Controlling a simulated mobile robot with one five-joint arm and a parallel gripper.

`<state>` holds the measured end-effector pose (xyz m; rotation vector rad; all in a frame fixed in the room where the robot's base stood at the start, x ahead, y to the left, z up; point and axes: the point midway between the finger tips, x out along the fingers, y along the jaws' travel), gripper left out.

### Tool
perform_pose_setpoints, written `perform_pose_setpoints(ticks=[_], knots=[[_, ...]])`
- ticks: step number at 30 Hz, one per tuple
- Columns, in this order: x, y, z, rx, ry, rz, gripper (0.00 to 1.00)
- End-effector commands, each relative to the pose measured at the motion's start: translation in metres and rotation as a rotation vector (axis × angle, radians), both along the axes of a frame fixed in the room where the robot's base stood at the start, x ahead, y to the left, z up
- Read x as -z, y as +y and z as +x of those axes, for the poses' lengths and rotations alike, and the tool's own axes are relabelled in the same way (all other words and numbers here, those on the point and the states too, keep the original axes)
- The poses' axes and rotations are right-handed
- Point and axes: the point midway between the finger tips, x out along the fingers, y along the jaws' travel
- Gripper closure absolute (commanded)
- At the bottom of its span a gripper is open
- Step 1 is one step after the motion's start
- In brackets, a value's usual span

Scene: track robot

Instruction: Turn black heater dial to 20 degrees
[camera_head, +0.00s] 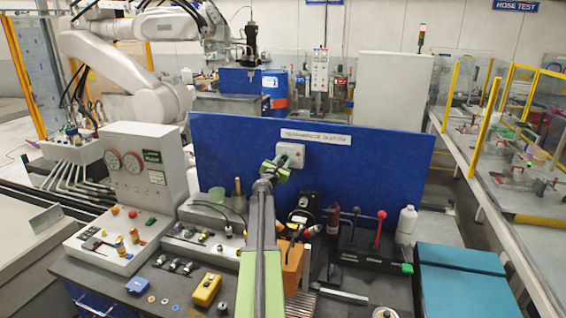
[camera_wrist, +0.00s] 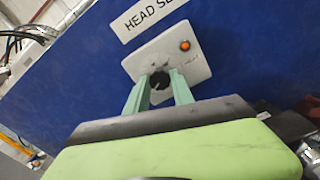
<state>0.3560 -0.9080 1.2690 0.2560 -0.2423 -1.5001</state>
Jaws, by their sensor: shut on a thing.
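The black heater dial (camera_wrist: 160,80) sits on a white square plate (camera_wrist: 186,54) fixed to the blue panel. An orange light (camera_wrist: 184,45) glows at the plate's upper right in the wrist view. My gripper (camera_wrist: 158,78) has its two green fingers on either side of the dial and is shut on it. In the head view my gripper (camera_head: 275,168) reaches the lower left of the white plate (camera_head: 291,154), and the dial is hidden behind the fingers. I cannot read the dial's degree marks or its setting.
The blue panel (camera_head: 228,160) stands upright behind the bench. The air in front of the panel's right part is clear.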

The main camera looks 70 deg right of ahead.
Motion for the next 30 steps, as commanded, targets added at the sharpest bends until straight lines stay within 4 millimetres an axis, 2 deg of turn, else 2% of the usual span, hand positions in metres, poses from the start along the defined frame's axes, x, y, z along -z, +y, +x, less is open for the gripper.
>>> perform_pose_setpoints(ticks=[9, 21, 22, 26, 30], knots=[[0.0009, 0.0004, -0.001, 0.002, 0.067, -0.003, 1.0], [0.0006, 0.0001, -0.0012, 0.002, 0.073, -0.004, 1.0], [0.0006, 0.0001, -0.0013, 0.002, 0.073, -0.004, 0.69], [0.0005, 0.0, -0.0011, 0.002, 0.073, -0.004, 0.52], [0.0003, 0.0, -0.0009, 0.001, 0.073, -0.004, 0.49]])
